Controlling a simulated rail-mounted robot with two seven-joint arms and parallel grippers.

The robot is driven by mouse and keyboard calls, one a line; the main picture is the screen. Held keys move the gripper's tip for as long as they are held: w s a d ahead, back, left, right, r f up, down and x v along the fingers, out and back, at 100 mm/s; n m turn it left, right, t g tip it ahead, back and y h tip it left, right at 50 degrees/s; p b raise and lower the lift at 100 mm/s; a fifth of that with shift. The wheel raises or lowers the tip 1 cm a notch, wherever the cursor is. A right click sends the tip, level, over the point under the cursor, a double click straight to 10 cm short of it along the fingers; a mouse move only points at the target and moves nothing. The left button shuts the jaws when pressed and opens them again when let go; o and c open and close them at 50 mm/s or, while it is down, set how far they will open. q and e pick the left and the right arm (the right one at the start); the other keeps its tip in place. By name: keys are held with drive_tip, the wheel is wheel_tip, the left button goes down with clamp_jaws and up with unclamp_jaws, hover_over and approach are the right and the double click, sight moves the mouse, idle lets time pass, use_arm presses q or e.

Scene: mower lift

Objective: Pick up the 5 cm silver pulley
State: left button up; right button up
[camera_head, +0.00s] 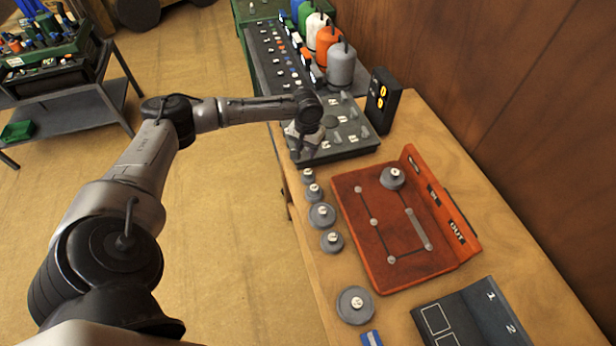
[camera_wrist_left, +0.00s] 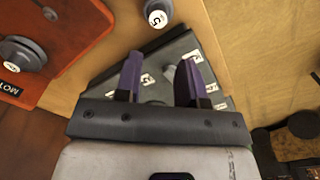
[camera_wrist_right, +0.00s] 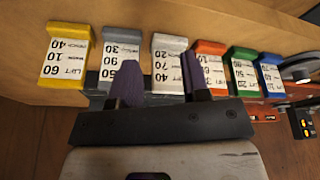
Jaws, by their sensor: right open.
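Several round grey pulleys with white labels stand in a column left of the red board in the head view; one is a large pulley (camera_head: 356,305) at the near end, another a small pulley (camera_head: 308,176) at the far end. A further pulley (camera_head: 392,178) sits on the red board (camera_head: 375,272). I cannot read which is 5 cm. My left gripper (camera_wrist_left: 160,72) is open above the dark labelled tray (camera_head: 345,152), past the far end of the column. One pulley (camera_wrist_left: 158,14) shows beyond its fingers. My right gripper (camera_wrist_right: 160,78) is open and empty near coloured labelled blocks.
The coloured blocks, such as a yellow one (camera_wrist_right: 62,58), stand in a row in the right wrist view. A dark numbered pad (camera_head: 470,318) lies at the near end. A wooden wall borders the right.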

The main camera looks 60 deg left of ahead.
sight(308, 172)
use_arm(q)
drive_tip(key=shift+w+f+b, duration=0.15)
drive_tip(key=shift+f+b, duration=0.25)
drive_tip(key=shift+f, duration=5.5)
clamp_jaws()
